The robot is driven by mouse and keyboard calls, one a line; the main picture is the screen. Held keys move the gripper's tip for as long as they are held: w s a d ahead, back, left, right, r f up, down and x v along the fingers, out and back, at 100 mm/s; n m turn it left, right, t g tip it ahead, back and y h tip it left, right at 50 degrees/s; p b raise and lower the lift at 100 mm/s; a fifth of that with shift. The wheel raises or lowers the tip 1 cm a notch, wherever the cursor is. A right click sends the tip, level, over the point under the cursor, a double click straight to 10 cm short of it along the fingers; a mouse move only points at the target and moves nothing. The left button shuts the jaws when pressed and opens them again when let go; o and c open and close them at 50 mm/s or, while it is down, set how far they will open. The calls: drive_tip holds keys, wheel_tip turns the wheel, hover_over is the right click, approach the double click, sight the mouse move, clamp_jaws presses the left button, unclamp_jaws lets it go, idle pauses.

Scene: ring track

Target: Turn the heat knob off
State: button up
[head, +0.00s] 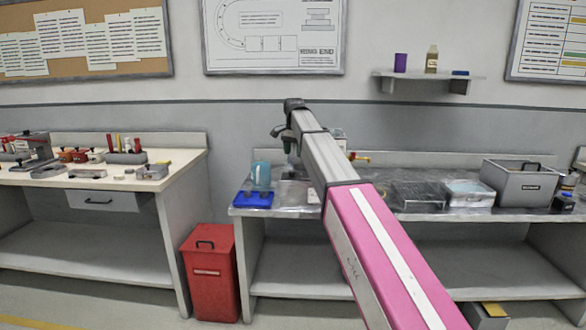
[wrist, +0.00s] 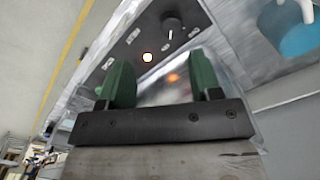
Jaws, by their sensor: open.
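In the wrist view a dark control panel (wrist: 150,45) carries a round black knob (wrist: 172,23), which I take for the heat knob. A small white light (wrist: 148,57) and pale labels are on the same panel. My gripper (wrist: 160,78) has two green fingers spread apart, with nothing held between them. The knob lies beyond the fingertips, toward the top of the picture, and looks apart from them. A blurred orange glow shows between the fingers. In the head view my gripper (head: 282,138) is above the right bench, and my arm hides the panel and knob.
A teal cup (head: 261,173) and a blue tray (head: 253,199) stand at the left end of the right bench (head: 300,208). A wire rack (head: 418,196) and a grey lidded box (head: 525,183) stand further right. A red bin (head: 211,272) is between the benches.

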sight(292, 171)
drive_tip(key=f, duration=0.3)
drive_tip(key=w+f, duration=0.1)
drive_tip(key=f, duration=0.1)
drive_tip(key=a+f, duration=0.1)
drive_tip(key=f, duration=0.2)
drive_tip(key=shift+w+f, duration=0.15)
drive_tip(key=shift+f, duration=0.2)
drive_tip(key=c, duration=0.9)
